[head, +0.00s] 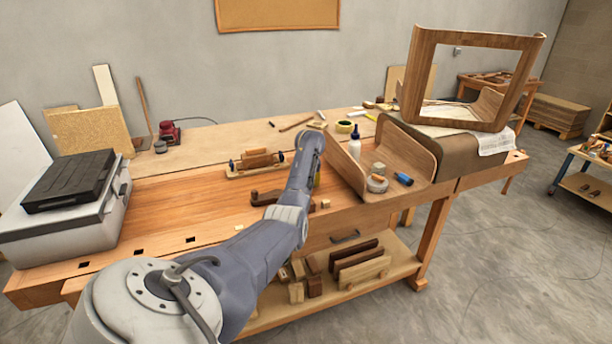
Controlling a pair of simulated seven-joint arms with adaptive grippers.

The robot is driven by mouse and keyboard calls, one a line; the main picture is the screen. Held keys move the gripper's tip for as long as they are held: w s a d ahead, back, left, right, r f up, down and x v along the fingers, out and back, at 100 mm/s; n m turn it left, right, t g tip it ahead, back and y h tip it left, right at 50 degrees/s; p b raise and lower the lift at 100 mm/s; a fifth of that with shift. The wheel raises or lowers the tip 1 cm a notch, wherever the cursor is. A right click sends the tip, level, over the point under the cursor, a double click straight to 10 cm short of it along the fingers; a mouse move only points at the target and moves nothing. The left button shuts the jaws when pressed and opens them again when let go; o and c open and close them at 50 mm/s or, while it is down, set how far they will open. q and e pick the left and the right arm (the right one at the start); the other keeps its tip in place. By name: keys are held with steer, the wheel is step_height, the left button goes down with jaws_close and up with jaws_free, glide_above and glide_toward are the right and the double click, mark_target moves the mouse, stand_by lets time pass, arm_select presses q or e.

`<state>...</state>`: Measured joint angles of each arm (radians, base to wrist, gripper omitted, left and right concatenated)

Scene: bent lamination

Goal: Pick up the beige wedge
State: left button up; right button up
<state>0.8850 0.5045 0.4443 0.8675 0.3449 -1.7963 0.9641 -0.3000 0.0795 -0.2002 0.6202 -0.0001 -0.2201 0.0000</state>
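A small beige block (325,204) lies on the workbench just right of my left arm's forearm. It may be the beige wedge, but it is too small for me to make out its shape. Another tiny pale piece (239,227) lies near the bench's front edge, left of the arm. My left arm comes in from the lower left and reaches over the middle of the bench. Its fingers are hidden behind its own links, so I cannot see whether they hold anything. My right arm and gripper are not in view.
The workbench (165,205) carries a grey case (75,230) at left, a wooden plane (256,162) and a dark wooden tool (265,197). The left bench top is fairly clear.

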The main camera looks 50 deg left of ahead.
arm_select(q)
steer(key=shift+a+f, duration=0.1)
steer(key=shift+f, duration=0.1)
jaws_close()
stand_by(0.4)
steer(key=shift+r, duration=0.2)
